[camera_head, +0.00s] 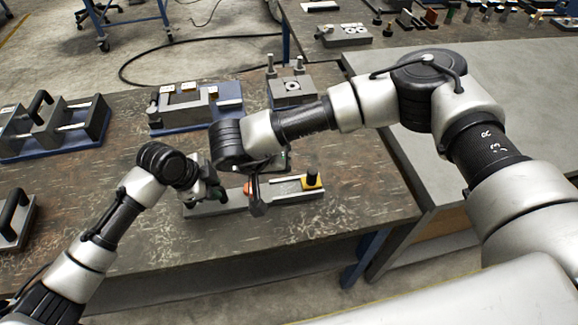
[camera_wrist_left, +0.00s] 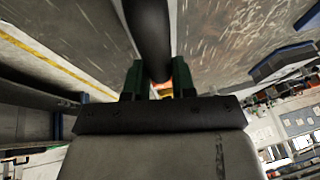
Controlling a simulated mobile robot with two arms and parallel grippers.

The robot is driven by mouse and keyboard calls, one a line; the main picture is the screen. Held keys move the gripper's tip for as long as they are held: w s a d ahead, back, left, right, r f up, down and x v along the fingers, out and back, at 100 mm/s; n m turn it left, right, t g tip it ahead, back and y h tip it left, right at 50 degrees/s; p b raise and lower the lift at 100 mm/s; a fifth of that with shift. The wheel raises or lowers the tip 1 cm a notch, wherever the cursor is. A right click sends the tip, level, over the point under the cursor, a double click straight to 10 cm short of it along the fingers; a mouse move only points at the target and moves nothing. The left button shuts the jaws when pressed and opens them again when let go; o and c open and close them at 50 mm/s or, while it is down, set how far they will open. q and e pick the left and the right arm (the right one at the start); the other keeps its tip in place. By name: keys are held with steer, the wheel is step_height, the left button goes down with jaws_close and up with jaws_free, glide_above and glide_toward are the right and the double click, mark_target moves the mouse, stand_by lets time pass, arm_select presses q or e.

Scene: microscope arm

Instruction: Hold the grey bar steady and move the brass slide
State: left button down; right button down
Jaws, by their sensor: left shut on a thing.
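The grey bar (camera_head: 206,209) lies across the near part of the dark worktable. The brass slide (camera_head: 312,184) sits at its right end, with a black knob on top. My left gripper (camera_head: 208,190) is at the bar's left end. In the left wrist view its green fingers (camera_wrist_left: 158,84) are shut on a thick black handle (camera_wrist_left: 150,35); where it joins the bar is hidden. My right gripper (camera_head: 256,196) reaches down over the middle of the bar, left of the brass slide and apart from it. Whether its jaws are open is unclear. A small orange part (camera_head: 248,188) shows beside it.
A blue-based fixture (camera_head: 195,112) and a grey block with two posts (camera_head: 291,91) stand behind the bar.

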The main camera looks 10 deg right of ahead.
stand_by(0.4)
arm_select(q)
steer(key=c, duration=0.8)
jaws_free()
steer(key=shift+c, duration=0.2)
